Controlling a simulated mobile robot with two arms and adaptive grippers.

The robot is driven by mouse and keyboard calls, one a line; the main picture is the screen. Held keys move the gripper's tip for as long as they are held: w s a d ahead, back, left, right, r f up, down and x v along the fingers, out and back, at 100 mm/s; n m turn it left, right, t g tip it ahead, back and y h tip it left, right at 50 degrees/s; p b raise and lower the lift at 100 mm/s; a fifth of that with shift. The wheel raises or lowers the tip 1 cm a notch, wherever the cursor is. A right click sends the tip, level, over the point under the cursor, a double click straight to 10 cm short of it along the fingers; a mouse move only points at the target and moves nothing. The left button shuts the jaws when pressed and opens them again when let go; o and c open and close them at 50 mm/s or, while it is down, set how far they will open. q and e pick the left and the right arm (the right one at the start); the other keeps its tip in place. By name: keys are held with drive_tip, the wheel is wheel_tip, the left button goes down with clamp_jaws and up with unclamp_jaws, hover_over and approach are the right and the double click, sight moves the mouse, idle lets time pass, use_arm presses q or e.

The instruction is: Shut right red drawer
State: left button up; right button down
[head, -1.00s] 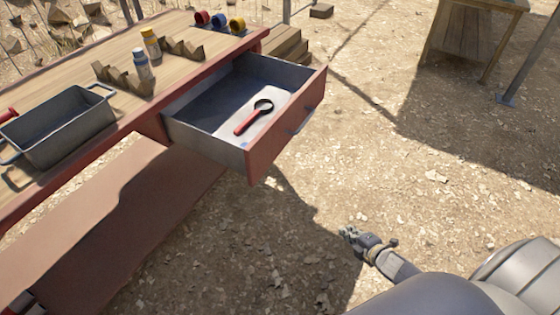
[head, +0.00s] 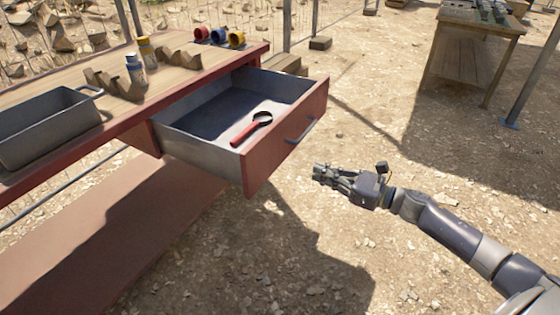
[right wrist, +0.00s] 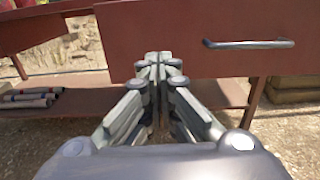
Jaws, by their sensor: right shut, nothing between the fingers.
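The right red drawer (head: 285,135) is pulled well out of the red workbench (head: 135,122) in the head view. A magnifying glass with a red handle (head: 250,130) lies inside it. A grey bar handle (head: 301,131) is on its front. My right gripper (head: 318,173) is shut and empty, apart from the drawer, in front of and to the right of it. In the right wrist view, the shut fingers (right wrist: 158,58) point toward the red drawer front (right wrist: 190,30), with the handle (right wrist: 248,44) to their right. My left gripper is not in view.
On the bench top stand a grey metal bin (head: 48,130), two small bottles, wooden notched blocks and coloured cups (head: 219,36). A wooden table (head: 470,50) stands at the back right. The ground between the drawer and that table is open.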

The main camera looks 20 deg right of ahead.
sight(271, 155)
drive_tip(key=x, duration=1.1)
drive_tip(key=shift+w+a+b, duration=0.1)
drive_tip(key=shift+w+b, duration=0.2)
drive_tip(key=shift+b, duration=0.05)
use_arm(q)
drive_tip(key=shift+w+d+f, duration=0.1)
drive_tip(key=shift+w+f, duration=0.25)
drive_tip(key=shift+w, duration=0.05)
use_arm(e)
drive_tip(key=shift+w+a, duration=0.4)
drive_tip(key=shift+w, duration=0.15)
